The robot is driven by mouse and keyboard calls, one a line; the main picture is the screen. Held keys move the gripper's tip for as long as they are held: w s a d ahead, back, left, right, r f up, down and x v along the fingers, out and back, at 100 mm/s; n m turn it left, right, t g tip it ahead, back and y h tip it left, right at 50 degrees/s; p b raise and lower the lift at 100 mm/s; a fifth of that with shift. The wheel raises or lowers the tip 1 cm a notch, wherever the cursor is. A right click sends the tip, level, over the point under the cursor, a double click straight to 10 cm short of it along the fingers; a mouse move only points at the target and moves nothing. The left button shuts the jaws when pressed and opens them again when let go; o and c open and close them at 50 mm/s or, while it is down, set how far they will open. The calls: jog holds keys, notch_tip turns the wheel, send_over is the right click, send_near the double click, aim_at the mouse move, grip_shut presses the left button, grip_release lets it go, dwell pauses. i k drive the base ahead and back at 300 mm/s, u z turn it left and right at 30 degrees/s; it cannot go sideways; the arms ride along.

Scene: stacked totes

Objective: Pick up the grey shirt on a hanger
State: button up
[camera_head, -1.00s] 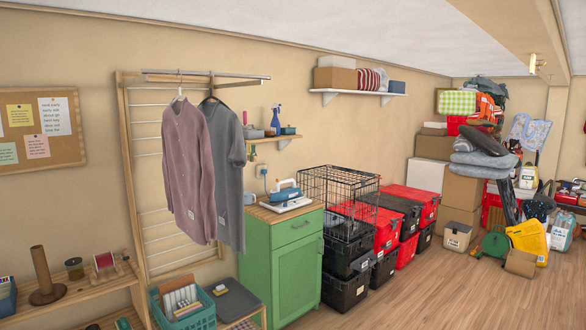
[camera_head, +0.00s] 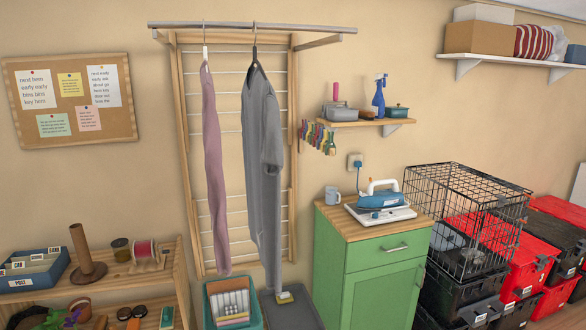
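The grey shirt (camera_head: 262,165) hangs on a dark hanger from the metal rail of a wooden wall rack. It is seen nearly edge-on, with a short sleeve facing right. The hanger's hook (camera_head: 255,42) loops over the rail (camera_head: 300,27). A mauve shirt (camera_head: 214,170) hangs on a pale hanger just to its left, with a narrow gap between them. My gripper is not in view.
A green cabinet (camera_head: 372,275) with an iron (camera_head: 380,197) stands right of the shirts. A wire crate (camera_head: 462,215) and totes stand at right.

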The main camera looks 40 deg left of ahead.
aim_at(262, 148)
jog(key=u, duration=0.6)
jog(key=i, duration=1.1)
jog(key=u, duration=0.95)
